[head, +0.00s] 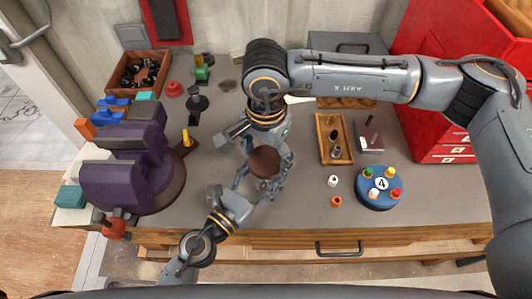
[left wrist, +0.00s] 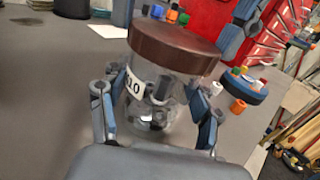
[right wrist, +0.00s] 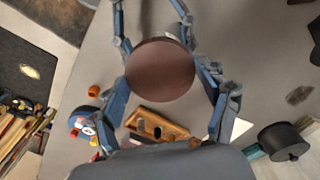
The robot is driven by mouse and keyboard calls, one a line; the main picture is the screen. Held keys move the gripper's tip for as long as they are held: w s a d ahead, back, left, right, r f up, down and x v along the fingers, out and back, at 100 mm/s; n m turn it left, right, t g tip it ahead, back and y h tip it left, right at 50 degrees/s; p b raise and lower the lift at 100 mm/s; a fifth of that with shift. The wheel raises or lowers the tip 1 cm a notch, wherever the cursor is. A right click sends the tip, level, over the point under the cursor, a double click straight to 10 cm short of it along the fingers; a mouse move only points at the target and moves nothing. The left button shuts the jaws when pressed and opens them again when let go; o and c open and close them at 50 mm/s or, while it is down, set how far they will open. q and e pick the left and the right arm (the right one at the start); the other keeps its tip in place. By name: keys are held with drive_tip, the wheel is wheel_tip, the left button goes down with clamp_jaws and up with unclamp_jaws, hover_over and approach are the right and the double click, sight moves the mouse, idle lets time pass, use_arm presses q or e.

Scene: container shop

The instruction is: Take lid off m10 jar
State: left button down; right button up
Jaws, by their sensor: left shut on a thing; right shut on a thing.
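The jar (left wrist: 150,108) is clear, with a label ending in "10" and dark pieces inside. It stands upright in the left wrist view. Its brown round lid (left wrist: 175,45) sits on top. The lid also shows in the head view (head: 264,162) and from above in the right wrist view (right wrist: 160,69). My left gripper (head: 252,190) comes from the front and is shut on the jar's body, one finger on each side. My right gripper (head: 268,150) comes from above, with its fingers around the lid, shut on it. The lid hides most of the jar from above.
A purple vise (head: 125,165) stands at the left. A wooden tray (head: 321,150) and a blue round board (head: 375,199) marked 4 are to the right. Small white and orange pieces lie between. A red drawer cabinet (head: 430,130) stands at the right.

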sight(266, 159)
drive_tip(key=n, duration=0.5)
drive_tip(key=shift+r, duration=0.3)
idle(0.4)
drive_tip(key=shift+r, duration=0.85)
drive_tip(key=shift+r, duration=2)
use_arm(q)
drive_tip(key=shift+c, duration=1.1)
unclamp_jaws()
drive_tip(key=shift+s+a, duration=0.1)
